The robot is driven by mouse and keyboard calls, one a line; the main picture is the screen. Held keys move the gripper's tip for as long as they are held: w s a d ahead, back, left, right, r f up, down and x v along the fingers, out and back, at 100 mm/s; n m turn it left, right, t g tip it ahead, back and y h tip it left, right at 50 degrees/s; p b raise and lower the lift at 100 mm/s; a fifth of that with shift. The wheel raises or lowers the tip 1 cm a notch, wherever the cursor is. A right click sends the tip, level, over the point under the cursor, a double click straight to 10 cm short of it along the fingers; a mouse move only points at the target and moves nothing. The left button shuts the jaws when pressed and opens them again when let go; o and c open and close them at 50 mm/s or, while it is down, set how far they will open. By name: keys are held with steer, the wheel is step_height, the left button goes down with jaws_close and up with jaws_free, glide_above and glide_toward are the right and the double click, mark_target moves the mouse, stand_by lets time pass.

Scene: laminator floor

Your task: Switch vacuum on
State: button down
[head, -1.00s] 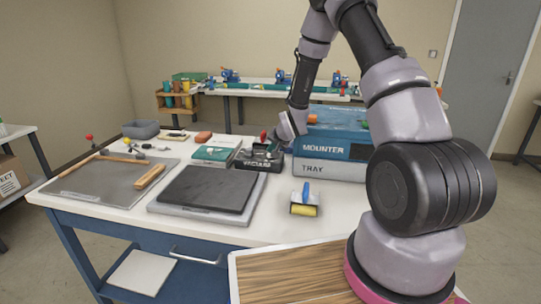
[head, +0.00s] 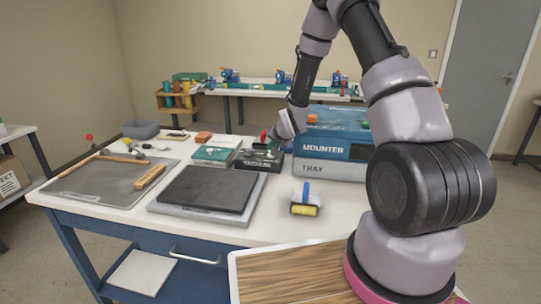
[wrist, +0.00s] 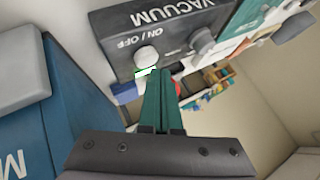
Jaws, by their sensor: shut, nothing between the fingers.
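The vacuum box (head: 262,163) is a dark unit on the bench, left of the mounter, and my gripper partly hides it in the head view. In the wrist view, its grey face (wrist: 180,22) carries the words VACUUM and ON / OFF. A round white button (wrist: 146,56) sits beside the ON / OFF label. My gripper (wrist: 156,72) is shut and empty, its green fingertips just beside the white button. I cannot tell whether they touch it. A small bright green mark shows between the button and the fingertips. A grey knob (wrist: 201,41) sits farther along the face.
A dark slab (head: 208,188) and a small roller (head: 305,203) lie in front. A grey mat (head: 100,186) with tools lies left. A back bench (head: 270,88) holds more equipment.

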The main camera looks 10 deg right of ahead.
steer(key=shift+r, duration=0.15)
steer(key=shift+r, duration=2.95)
steer(key=s+d+r+n+g+h, duration=0.1)
steer(key=s+d+r, duration=0.2)
steer(key=s+r, duration=0.6)
steer(key=s+d+r, duration=0.2)
steer(key=s+r, duration=0.4)
steer(key=r, duration=0.7)
steer(key=s+r, duration=0.4)
steer(key=s, duration=0.7)
steer(key=s+r+n+y, duration=0.1)
steer(key=s+r, duration=0.3)
steer(key=s, duration=0.8)
steer(key=shift+d+g, duration=0.4)
